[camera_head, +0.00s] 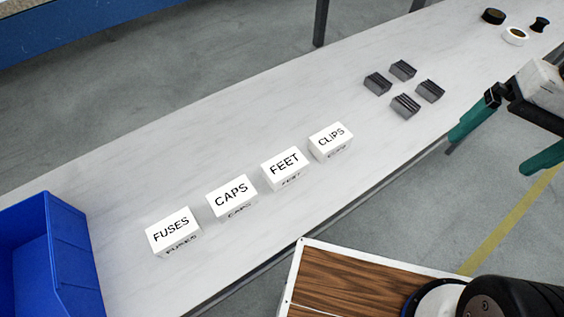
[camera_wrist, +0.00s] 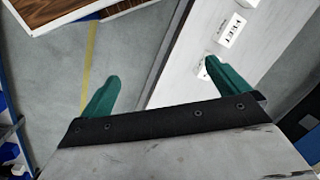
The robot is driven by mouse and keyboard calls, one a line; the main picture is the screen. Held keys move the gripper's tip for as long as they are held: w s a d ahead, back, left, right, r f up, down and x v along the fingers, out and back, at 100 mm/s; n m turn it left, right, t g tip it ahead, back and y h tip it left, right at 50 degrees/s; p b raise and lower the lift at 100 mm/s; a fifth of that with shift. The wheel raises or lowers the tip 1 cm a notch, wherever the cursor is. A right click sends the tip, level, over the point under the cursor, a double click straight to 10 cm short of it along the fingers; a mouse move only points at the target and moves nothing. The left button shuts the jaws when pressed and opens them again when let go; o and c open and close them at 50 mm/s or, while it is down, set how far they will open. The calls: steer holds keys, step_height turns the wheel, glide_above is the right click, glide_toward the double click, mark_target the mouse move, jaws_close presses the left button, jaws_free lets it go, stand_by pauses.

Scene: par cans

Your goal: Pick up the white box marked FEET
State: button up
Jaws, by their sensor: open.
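The white box marked FEET (camera_head: 284,164) stands on the long white table, third from the left in a slanting row of white boxes. It also shows near the top of the wrist view, its label (camera_wrist: 231,29) turned sideways. The CAPS box (camera_head: 231,194) is to its left and the CLIPS box (camera_head: 331,138) to its right, with small gaps. My gripper (camera_head: 492,153) is at the right, beyond the table's near edge and well away from FEET. Its teal fingers (camera_wrist: 161,70) are apart with nothing between them.
The FUSES box (camera_head: 172,231) is leftmost in the row. A blue bin (camera_head: 50,250) stands at the left end. Several dark ribbed blocks (camera_head: 404,105) and small rolls (camera_head: 515,36) lie farther right. The table behind the boxes is clear.

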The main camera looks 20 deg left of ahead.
steer(key=w+a+f+m+g+y, duration=0.2)
steer(key=w+a+f+y, duration=0.1)
steer(key=w+a+f, duration=0.3)
steer(key=w+a+f+m+g+y, duration=0.25)
steer(key=w+a+f, duration=0.2)
steer(key=a, duration=0.45)
steer(key=m+y, duration=0.3)
steer(key=m, duration=0.4)
glide_toward(287, 163)
steer(key=shift+a+f+g, duration=0.25)
steer(key=shift+a+f, duration=0.05)
steer(key=shift+f, duration=0.05)
steer(key=x, duration=0.7)
steer(key=shift+a, duration=0.25)
steer(key=c, duration=1.6)
